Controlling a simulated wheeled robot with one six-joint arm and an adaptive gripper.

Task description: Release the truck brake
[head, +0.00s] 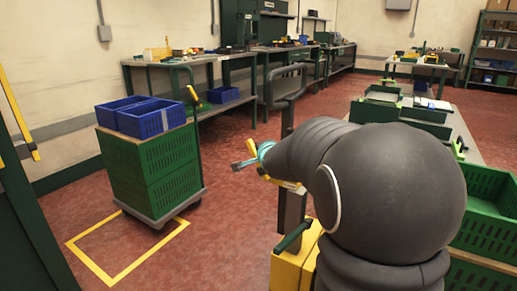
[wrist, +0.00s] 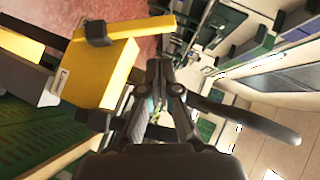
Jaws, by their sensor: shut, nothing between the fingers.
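A yellow truck body (head: 292,265) stands in front of me in the head view, partly hidden by my arm. My gripper (head: 239,165) is left of the post in the head view. In the wrist view my gripper (wrist: 158,64) is shut and empty, to the right of the yellow body and apart from it.
A wheeled cart with green crates (head: 165,172) and blue baskets (head: 160,121) stands at left beside a yellow floor outline (head: 95,272). Workbenches (head: 222,58) line the back wall. A table with green crates (head: 487,223) is at right. Red floor is clear between.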

